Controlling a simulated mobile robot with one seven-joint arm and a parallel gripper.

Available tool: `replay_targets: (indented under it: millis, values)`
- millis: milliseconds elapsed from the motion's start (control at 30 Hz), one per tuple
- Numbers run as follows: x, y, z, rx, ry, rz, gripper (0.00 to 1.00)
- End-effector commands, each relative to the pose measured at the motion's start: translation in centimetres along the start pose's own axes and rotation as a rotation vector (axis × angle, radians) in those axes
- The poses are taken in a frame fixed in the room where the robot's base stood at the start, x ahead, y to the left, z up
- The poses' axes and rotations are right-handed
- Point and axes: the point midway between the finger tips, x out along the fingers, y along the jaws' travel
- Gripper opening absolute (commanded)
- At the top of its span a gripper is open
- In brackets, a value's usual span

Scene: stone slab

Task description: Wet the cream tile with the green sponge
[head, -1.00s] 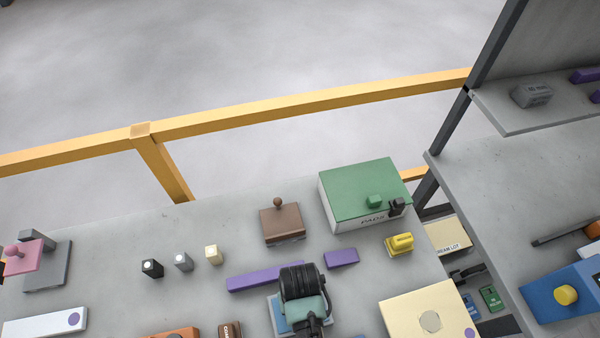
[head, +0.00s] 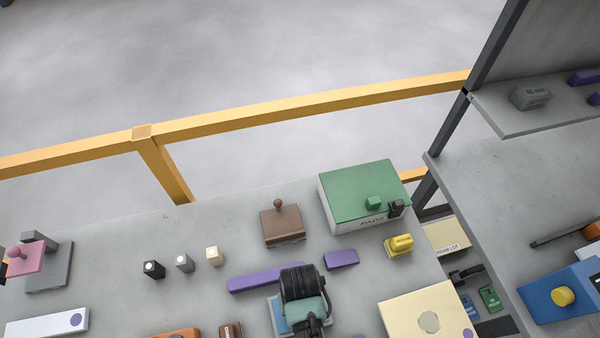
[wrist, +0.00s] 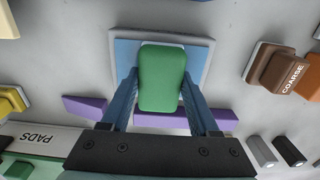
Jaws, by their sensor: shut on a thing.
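My gripper (wrist: 160,76) is shut on the green sponge (wrist: 161,92), with one blue finger on each side of it in the wrist view. The sponge is over a blue square with a pale grey rim (wrist: 205,55). I cannot tell whether it touches the blue surface. In the head view my wrist hides the sponge and covers much of the blue square (head: 279,318). A cream slab (head: 405,305), which looks like the cream tile, lies to the right of my gripper. It has a grey many-sided patch and a purple dot.
Purple bars (head: 262,278) lie just behind my gripper. A green-topped PADS box (head: 355,185), a yellow block (head: 399,246) and a brown knobbed block (head: 281,225) stand farther back. Small upright blocks (head: 185,263) stand left. Some bare slab (head: 110,235) lies at the left.

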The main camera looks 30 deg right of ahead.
Motion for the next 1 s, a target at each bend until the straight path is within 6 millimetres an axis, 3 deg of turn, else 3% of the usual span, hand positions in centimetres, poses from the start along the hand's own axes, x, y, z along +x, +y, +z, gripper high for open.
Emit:
replay_targets:
  millis: [700,1000]
  values:
    - [-6.0,0.0,-0.1,0.0,0.004,0.0,0.17]
    - [-6.5,0.0,-0.1,0.0,0.004,0.0,0.17]
